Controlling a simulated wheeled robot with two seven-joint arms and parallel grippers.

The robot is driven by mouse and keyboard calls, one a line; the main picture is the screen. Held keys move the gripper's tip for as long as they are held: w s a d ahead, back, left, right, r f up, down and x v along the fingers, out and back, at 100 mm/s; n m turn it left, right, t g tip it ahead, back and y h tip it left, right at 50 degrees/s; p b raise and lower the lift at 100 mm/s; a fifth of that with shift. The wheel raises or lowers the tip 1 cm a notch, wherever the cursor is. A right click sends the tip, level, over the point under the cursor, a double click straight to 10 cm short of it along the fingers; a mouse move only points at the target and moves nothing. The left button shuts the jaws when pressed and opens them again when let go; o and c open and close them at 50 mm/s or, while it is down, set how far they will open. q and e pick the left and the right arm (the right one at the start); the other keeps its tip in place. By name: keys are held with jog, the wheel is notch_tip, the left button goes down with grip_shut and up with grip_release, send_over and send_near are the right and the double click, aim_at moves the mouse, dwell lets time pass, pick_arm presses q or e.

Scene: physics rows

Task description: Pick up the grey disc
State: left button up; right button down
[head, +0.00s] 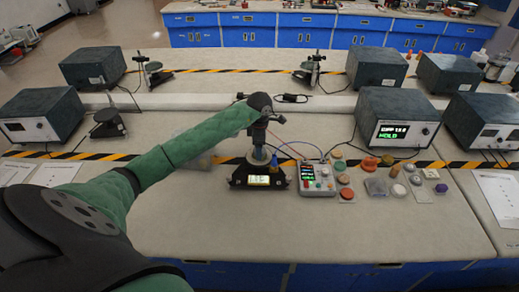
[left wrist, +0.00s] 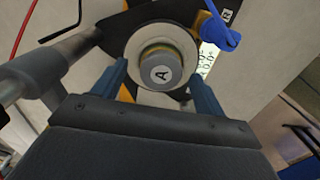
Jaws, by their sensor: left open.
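In the left wrist view a grey disc (left wrist: 161,73) marked "A" lies on top of a yellowish piece at the centre of a round white plate (left wrist: 133,52). My left gripper (left wrist: 160,82) is open, with one blue-grey finger on each side of the disc and a gap to it. In the head view my left gripper (head: 259,145) points down over a black stand (head: 240,181) with a small lit display. The disc is mostly hidden there by the gripper. My right gripper is not in view.
A meter with cables (head: 317,180) stands just right of the stand, with several small coloured pieces beyond it. A blue clip (left wrist: 222,32) is close to the right finger. Grey instrument boxes (head: 395,120) line the back. The bench front (head: 300,235) is clear.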

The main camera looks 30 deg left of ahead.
pick_arm(q)
jog(key=shift+s+f, duration=0.1)
jog(key=shift+f, duration=0.05)
jog(key=shift+c, duration=0.4)
jog(key=c, duration=1)
